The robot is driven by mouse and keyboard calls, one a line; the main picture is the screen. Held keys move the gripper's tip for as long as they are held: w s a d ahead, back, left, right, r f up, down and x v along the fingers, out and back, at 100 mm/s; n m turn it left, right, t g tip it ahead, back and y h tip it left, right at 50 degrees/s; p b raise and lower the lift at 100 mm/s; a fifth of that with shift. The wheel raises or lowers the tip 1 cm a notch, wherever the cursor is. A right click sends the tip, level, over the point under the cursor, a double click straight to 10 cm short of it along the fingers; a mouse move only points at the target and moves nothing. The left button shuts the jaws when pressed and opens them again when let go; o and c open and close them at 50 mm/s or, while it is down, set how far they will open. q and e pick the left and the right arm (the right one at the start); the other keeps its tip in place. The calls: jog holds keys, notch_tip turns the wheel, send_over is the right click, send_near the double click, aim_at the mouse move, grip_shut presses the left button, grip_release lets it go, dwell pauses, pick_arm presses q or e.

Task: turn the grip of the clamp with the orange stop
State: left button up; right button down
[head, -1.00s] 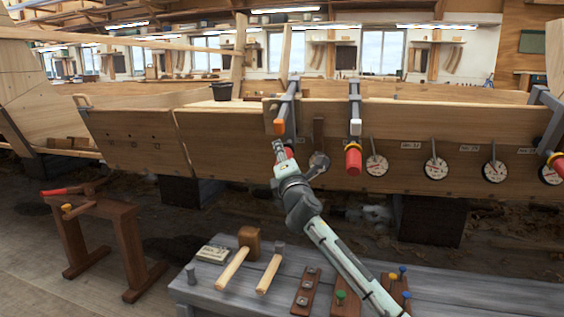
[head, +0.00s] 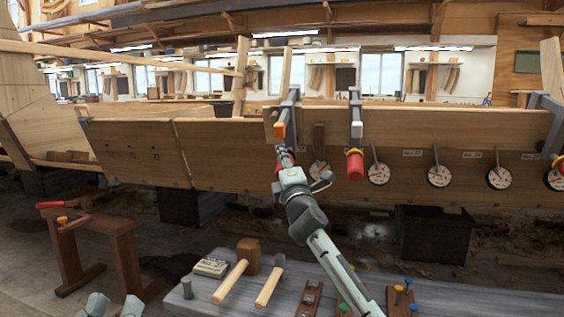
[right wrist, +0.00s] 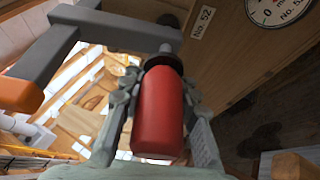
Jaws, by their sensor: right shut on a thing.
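The clamp with the orange stop (head: 280,131) sits over the top plank of the hull, its grey bar (head: 291,105) upright. Its red grip (head: 286,159) hangs below the bar, partly hidden by my right gripper (head: 285,163). In the right wrist view, the red grip (right wrist: 158,112) lies between my two fingers, which are shut on it. The orange stop (right wrist: 20,94) shows there at the left end of a grey arm. My left gripper (head: 113,304) shows only its tips at the bottom left edge, spread apart and empty.
Several dials (head: 438,176) line the plank. A bench (head: 450,299) with mallets (head: 231,280) lies below; a sawhorse (head: 84,225) stands left.

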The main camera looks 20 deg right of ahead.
jog(key=shift+a+f, duration=0.2)
jog(key=shift+f, duration=0.05)
jog(key=c, duration=1.3)
grip_release()
jog(key=shift+o, duration=1)
jog(key=shift+d+r, duration=0.1)
jog(key=shift+r, duration=0.1)
jog(key=v, duration=1.2)
